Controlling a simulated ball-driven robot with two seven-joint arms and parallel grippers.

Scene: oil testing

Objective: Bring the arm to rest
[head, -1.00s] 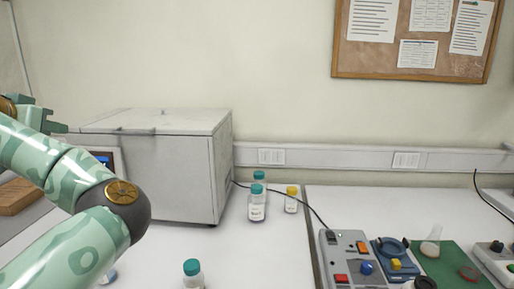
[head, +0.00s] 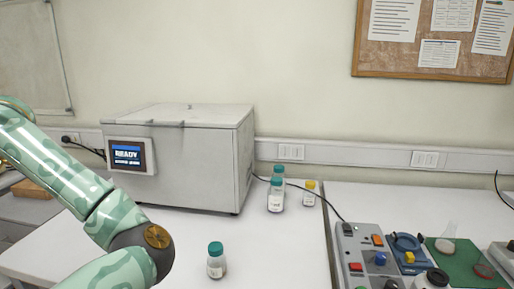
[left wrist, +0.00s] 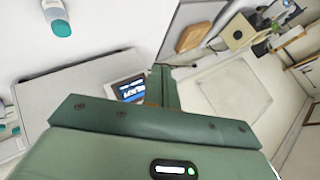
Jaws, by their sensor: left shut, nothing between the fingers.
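My left arm (head: 115,215), green and camouflage-patterned, comes up at the left of the head view and leaves it at the left edge, so its gripper is out of that view. In the left wrist view my left gripper (left wrist: 162,84) shows as green fingers shut together, with nothing between them. It points past the grey box-shaped machine (head: 190,165), over the far left side of the scene. The machine's screen (head: 128,155) reads READY; it also shows beside the fingers in the left wrist view (left wrist: 130,88). My right gripper is in neither view.
A teal-capped bottle (head: 216,262) stands alone on the white table (head: 275,255), near my arm. Two teal-capped bottles (head: 276,196) and a yellow-capped one (head: 308,195) stand right of the machine. Control boxes (head: 368,255) and a green mat (head: 465,262) lie at the right.

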